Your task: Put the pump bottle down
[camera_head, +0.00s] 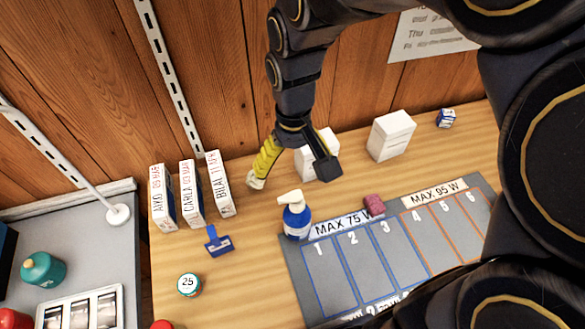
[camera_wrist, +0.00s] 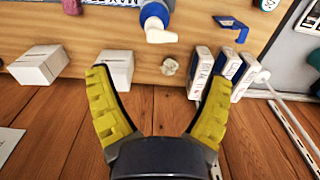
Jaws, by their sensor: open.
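The blue and white pump bottle (camera_head: 296,221) stands upright on the wooden table, at the upper left corner of the grey numbered mat. Its white pump head also shows in the wrist view (camera_wrist: 161,35), at the top centre beyond the fingertips. My gripper (camera_head: 290,180) is above the table behind the bottle, with its yellow fingers spread wide. In the wrist view the gripper (camera_wrist: 160,77) has nothing between its fingers, and the bottle is apart from them. The bottle's base is cut off in the wrist view.
Labelled upright boxes (camera_head: 192,193) stand left of my gripper. White boxes (camera_head: 391,136) stand at the back. A crumpled pale ball (camera_wrist: 169,67) lies near the fingers. A blue stand (camera_head: 217,242) and a jar marked 25 (camera_head: 188,285) are front left. The grey mat (camera_head: 300,262) has empty slots.

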